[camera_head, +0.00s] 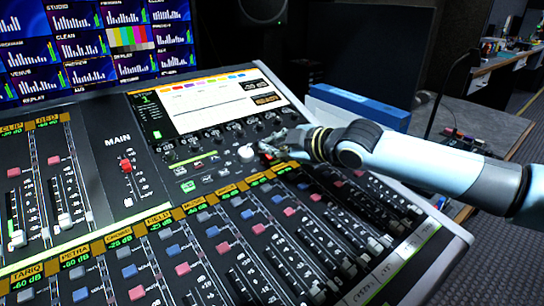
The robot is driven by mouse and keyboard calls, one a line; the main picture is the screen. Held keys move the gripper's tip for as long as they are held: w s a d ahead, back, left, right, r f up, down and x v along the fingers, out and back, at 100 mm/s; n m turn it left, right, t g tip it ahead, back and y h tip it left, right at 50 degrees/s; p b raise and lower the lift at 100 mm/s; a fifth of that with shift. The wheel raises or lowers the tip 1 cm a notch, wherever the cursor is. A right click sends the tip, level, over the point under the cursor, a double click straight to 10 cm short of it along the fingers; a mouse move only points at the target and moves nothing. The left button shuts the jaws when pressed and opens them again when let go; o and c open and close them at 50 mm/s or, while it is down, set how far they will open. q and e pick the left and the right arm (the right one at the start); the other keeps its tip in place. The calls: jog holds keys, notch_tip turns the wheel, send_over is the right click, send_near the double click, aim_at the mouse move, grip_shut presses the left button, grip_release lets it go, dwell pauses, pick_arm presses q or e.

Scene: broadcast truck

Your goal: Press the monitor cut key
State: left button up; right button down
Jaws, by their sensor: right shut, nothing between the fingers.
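The mixing console (85,150) fills the lower left and middle, tilted toward me. Its upper panel holds a row of dark knobs, a pale round knob (246,153) and several small keys. One key (188,186) glows green. The key lettering is too small to read, so I cannot tell which is the monitor cut key. My right gripper (270,154) comes in from the right and is shut and empty. Its tips are at the panel just right of the pale knob, with a small red spot beside them. I cannot tell if they touch. My left gripper is not in view.
A lit console screen (205,102) stands above the knobs. A blue box (360,104) lies behind my right arm. Monitors (100,45) stand at the back left.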

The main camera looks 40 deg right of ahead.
jog(key=shift+w+f+b, duration=0.15)
jog(key=shift+f+b, duration=0.25)
jog(key=shift+b, duration=0.1)
dwell(0.8)
jog(key=shift+r, duration=0.1)
jog(key=shift+s+r+p, duration=0.35)
jog(key=shift+r+p, duration=0.45)
jog(key=shift+p, duration=0.35)
jog(key=r+p, duration=0.1)
jog(key=p, duration=0.1)
jog(key=s+r+p, duration=0.1)
jog(key=r+p, duration=0.1)
jog(key=p, duration=0.1)
jog(key=s+r+p, duration=0.1)
jog(key=r+p, duration=0.1)
jog(key=shift+s+a+r, duration=0.15)
jog(key=shift+r, duration=0.05)
